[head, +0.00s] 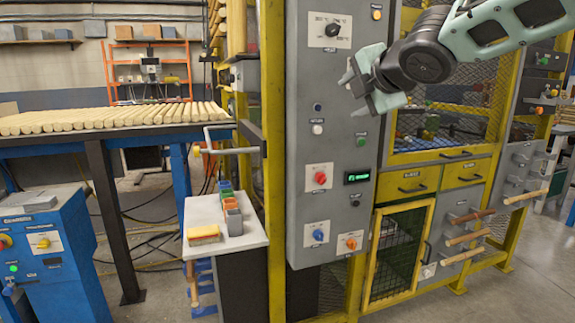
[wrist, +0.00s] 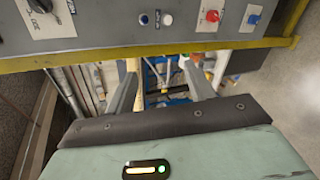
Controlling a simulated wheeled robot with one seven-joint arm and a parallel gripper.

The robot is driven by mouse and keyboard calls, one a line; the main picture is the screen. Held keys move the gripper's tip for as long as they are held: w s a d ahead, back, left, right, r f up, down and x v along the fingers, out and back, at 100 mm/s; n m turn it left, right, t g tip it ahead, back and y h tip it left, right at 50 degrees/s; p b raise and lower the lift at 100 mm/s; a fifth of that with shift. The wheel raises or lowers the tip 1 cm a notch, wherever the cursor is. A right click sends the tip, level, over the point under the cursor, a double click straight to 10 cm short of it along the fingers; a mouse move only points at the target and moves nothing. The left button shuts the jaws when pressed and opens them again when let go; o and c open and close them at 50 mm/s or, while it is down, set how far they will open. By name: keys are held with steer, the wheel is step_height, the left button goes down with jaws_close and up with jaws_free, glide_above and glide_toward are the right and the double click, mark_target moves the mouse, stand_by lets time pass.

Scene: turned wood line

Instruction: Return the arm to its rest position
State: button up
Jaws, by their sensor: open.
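My gripper (head: 360,84) is at the upper right of the head view, in front of the grey control panel (head: 338,205). Its two fingers are apart with nothing between them. In the wrist view my gripper (wrist: 160,92) also shows open and empty, with the control panel (wrist: 110,30) across the top. My pale green arm reaches in from the top right corner. No held object shows.
Knobs (head: 320,178) and buttons dot the panel. A small white table (head: 258,238) with coloured bins and a brush stands left of it. A rack of wooden rods (head: 110,118) is at left. Yellow-framed mesh guarding and drawers (head: 411,184) stand at right.

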steer(key=s+a+f+m+g+h, duration=0.25)
steer(key=s+f+m+g, duration=0.55)
steer(key=s+f, duration=1)
steer(key=s+d+f+m+g, duration=0.1)
steer(key=s+f+m+g, duration=0.1)
steer(key=s+f+m, duration=0.5)
steer(key=s+d+f+m+g, duration=0.1)
steer(key=s+f+g, duration=0.25)
steer(key=s, duration=0.75)
step_height(320, 180, up, 12)
steer(key=s+m+p, duration=0.1)
steer(key=p, duration=1.2)
steer(key=shift+s+d+h, duration=0.35)
steer(key=shift+f, duration=0.1)
